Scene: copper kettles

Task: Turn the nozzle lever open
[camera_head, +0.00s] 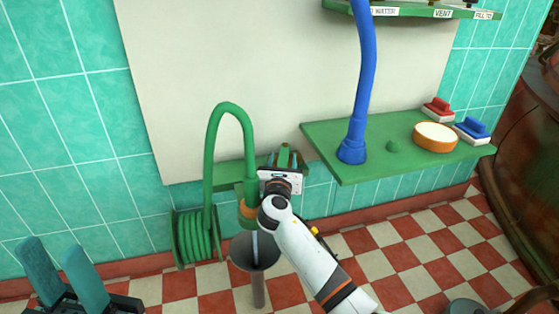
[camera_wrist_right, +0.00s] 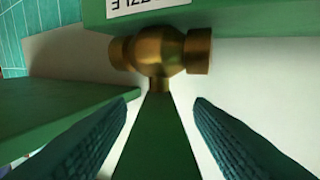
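In the right wrist view, a brass valve body (camera_wrist_right: 160,52) sits below a green board (camera_wrist_right: 245,18) with a label partly reading "ZZLE". A green bar (camera_wrist_right: 158,135), which looks like the nozzle lever, runs from the brass toward the camera. My right gripper (camera_wrist_right: 165,100) is open, with one finger on each side of this bar and a visible gap to both. In the head view my right gripper (camera_head: 286,156) is at the green wall shelf, right of the green hose; its own wrist hides the valve. My left gripper (camera_head: 52,246) is open and empty at lower left.
A green hose (camera_head: 228,108) arches over a hose reel (camera_head: 198,236). A dark funnel-like basin (camera_head: 255,251) stands below. A green shelf (camera_head: 335,138) at right carries a blue pipe (camera_head: 362,85), a round orange-rimmed item (camera_head: 435,136) and brushes (camera_head: 437,110). Tiled floor is open at right.

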